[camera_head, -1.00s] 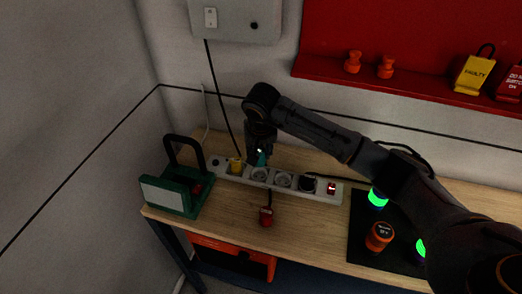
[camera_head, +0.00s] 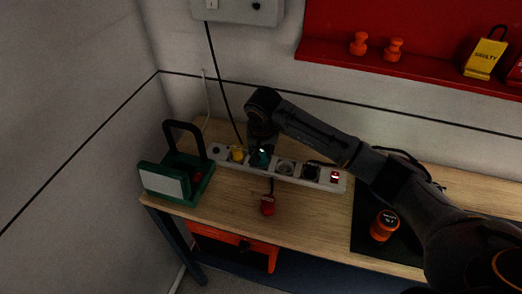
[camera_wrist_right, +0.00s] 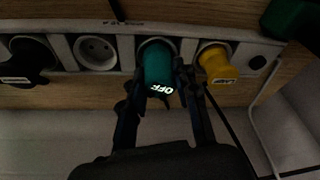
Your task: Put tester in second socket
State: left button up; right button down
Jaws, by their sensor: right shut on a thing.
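The teal tester (camera_head: 263,156), with "OFF" on it, is at the socket beside the yellow plug (camera_head: 237,153) on the white power strip (camera_head: 324,177). In the right wrist view the tester (camera_wrist_right: 158,62) lines up with this socket, whose rim shows around it; how deep it sits is hidden. My right gripper (camera_head: 262,143) is shut on the tester, its fingers on both sides in the wrist view (camera_wrist_right: 158,82). One empty socket (camera_head: 285,168) shows next to it, then a black plug (camera_head: 311,171). My left gripper is not in view.
A green device with a black handle (camera_head: 176,182) stands left of the strip. A red padlock-like thing (camera_head: 268,205) lies in front.

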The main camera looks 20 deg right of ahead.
aim_at(261, 151)
jog(key=shift+b, duration=0.55)
dwell(1.0)
jog(key=shift+f+b, duration=0.55)
jog(key=shift+f, duration=0.05)
jog(key=c, duration=1.3)
grip_release()
jog(key=shift+p+v, duration=1.6)
jog(key=shift+v, duration=1.15)
jog(key=p+v, duration=0.2)
jog(key=v, duration=0.3)
jog(key=shift+r+p, duration=0.3)
jog(key=shift+p, duration=0.1)
jog(key=shift+s, duration=0.1)
